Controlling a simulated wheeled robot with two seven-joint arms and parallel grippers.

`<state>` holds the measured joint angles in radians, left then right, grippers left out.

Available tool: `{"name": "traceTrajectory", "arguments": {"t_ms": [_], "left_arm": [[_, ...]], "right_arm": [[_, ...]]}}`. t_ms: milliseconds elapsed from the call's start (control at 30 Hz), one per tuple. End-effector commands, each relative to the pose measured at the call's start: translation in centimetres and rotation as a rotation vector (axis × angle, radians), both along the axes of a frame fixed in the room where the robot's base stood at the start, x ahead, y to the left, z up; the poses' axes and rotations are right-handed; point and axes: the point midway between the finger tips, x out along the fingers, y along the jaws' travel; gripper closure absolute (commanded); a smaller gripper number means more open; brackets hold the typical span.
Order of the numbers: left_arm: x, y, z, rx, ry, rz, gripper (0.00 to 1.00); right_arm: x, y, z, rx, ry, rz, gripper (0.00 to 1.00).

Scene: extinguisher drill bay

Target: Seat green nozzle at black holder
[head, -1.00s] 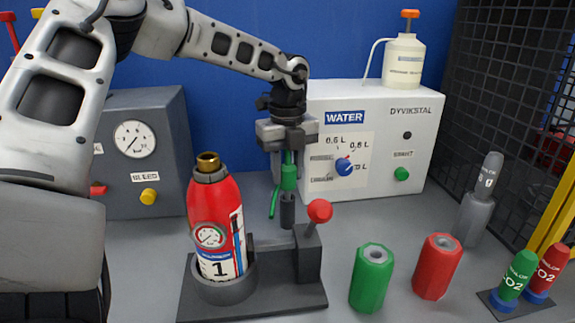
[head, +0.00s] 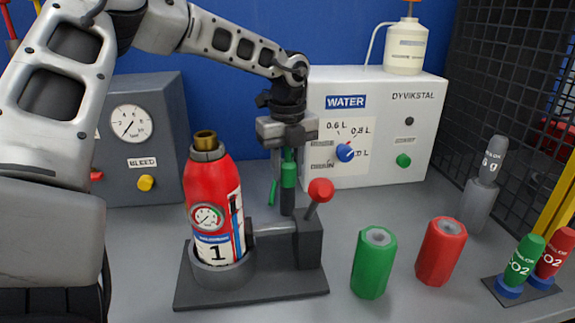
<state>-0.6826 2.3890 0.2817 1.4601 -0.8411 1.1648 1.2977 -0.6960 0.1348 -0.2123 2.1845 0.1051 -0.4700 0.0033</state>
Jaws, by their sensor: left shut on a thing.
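My left gripper (head: 288,150) points down in the middle of the head view and is shut on the green nozzle (head: 288,174). A thin green part of the nozzle hangs beside it on the left. The black holder (head: 287,203) is a dark upright piece directly below the nozzle, behind the extinguisher stand. The nozzle's lower end meets the holder's top in the picture. I cannot tell whether it is inside the holder or only in line with it. The gripper hides the nozzle's upper part. My right gripper is not in view.
A red extinguisher (head: 214,200) stands in a dark stand (head: 190,290) with a red-knobbed lever (head: 320,190) close to the nozzle. Green (head: 373,262) and red (head: 440,252) sleeves stand at front right. A grey nozzle (head: 494,160) sits in a grey holder. The white water box (head: 420,150) is behind.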

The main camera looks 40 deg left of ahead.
Motion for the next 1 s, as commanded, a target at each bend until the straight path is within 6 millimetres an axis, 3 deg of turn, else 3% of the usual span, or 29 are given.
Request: {"name": "traceTrajectory", "arguments": {"t_ms": [33, 100, 133, 400, 533, 667, 1000], "left_arm": [[0.0, 0.0, 0.1, 0.001, -0.001, 0.000, 0.66], [0.0, 0.0, 0.1, 0.001, -0.001, 0.000, 0.46], [0.0, 0.0, 0.0, 0.000, -0.001, 0.000, 0.43], [0.0, 0.0, 0.1, 0.000, 0.000, 0.000, 0.43], [0.0, 0.0, 1.0, 0.001, -0.001, 0.000, 0.43], [0.1, 0.0, 3.2, 0.002, -0.005, 0.000, 0.43], [0.1, 0.0, 11.6, 0.002, -0.005, 0.001, 0.43]], "right_arm": [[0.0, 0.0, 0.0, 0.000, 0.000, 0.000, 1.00], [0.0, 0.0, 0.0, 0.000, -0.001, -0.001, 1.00], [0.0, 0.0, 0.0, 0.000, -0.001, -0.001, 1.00], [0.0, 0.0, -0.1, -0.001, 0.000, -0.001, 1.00], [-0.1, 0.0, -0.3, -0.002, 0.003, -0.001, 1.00], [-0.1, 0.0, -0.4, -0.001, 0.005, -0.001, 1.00], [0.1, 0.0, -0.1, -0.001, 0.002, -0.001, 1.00]]}}
